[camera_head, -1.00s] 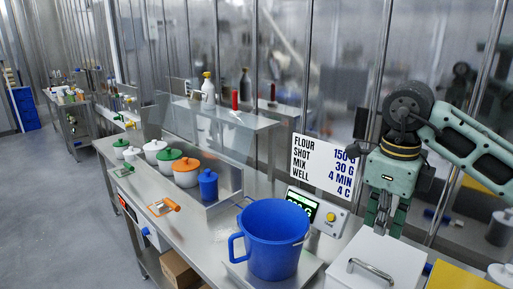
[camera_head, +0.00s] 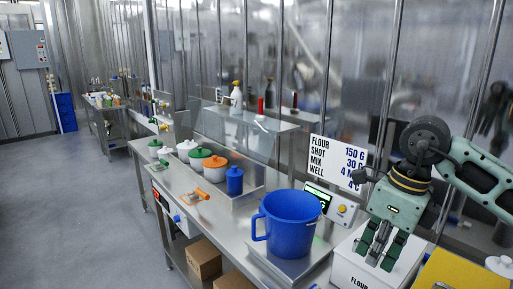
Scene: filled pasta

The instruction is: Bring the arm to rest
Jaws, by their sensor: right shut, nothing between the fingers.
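My right gripper (camera_head: 378,250) is at the right of the head view, pointing down, shut with nothing between its fingers. My right arm comes in from the right edge. The gripper is in front of or over a white bin marked FLOUR (camera_head: 350,272) and hides part of it; I cannot tell whether they touch. My left gripper is not in view.
A blue bucket (camera_head: 291,226) stands on a scale plate left of the gripper, by a display box (camera_head: 333,203) and a recipe sign (camera_head: 337,163). Lidded pots (camera_head: 214,168) and a blue container (camera_head: 234,181) stand farther left. A yellow panel (camera_head: 462,270) is at right.

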